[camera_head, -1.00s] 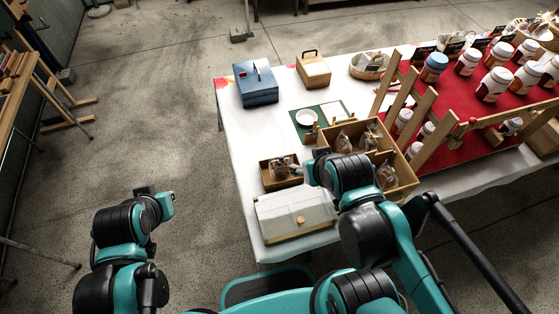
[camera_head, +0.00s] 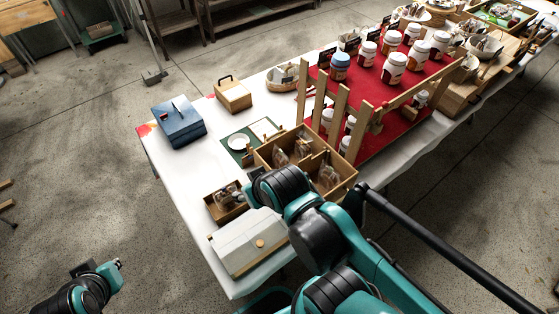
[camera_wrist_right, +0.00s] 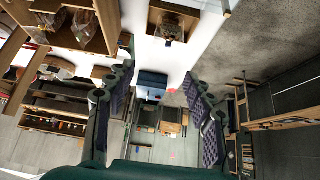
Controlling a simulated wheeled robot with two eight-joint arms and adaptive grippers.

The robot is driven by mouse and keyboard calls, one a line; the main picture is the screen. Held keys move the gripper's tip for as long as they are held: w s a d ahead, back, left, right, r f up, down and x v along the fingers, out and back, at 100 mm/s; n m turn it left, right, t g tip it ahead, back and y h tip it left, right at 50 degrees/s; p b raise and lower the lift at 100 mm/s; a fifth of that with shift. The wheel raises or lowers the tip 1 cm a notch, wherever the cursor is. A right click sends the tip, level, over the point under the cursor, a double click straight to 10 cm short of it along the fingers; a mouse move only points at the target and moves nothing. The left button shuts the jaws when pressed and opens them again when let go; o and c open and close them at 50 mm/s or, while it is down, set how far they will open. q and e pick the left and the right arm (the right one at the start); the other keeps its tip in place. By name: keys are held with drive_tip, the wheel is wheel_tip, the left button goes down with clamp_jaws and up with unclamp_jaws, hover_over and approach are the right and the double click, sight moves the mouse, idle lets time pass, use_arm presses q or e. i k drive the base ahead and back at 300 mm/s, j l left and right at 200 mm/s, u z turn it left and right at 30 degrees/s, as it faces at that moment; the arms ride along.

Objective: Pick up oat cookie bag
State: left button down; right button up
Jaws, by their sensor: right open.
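Clear bags of brown cookies (camera_head: 298,146) stand in the divided wooden crate (camera_head: 346,180) on the white table. Bags also show in the crate at the upper left of the right wrist view (camera_wrist_right: 84,25). A small wooden box (camera_head: 212,209) left of the crate holds a bag (camera_head: 226,196), also seen in the wrist view (camera_wrist_right: 172,28). I cannot read which bag is oat. My right gripper (camera_wrist_right: 158,80) is open with nothing between its fingers; my own arm mostly hides it in the head view. My left gripper (camera_head: 113,266) is low at the left, away from the table, its fingers too small to judge.
A pale lidded box (camera_head: 245,240) sits at the near table edge. A wooden rack with jars (camera_head: 340,66) rises right of the crate.

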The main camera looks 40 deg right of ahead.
sight(281, 160)
drive_tip(key=z, duration=2.5)
drive_tip(key=i+l+u, duration=0.35)
drive_tip(key=l, duration=0.15)
drive_tip(key=i+l+u, duration=0.2)
drive_tip(key=i+u, duration=0.25)
drive_tip(key=i+l+u, duration=0.45)
drive_tip(key=k+j, duration=0.05)
drive_tip(key=j, duration=0.05)
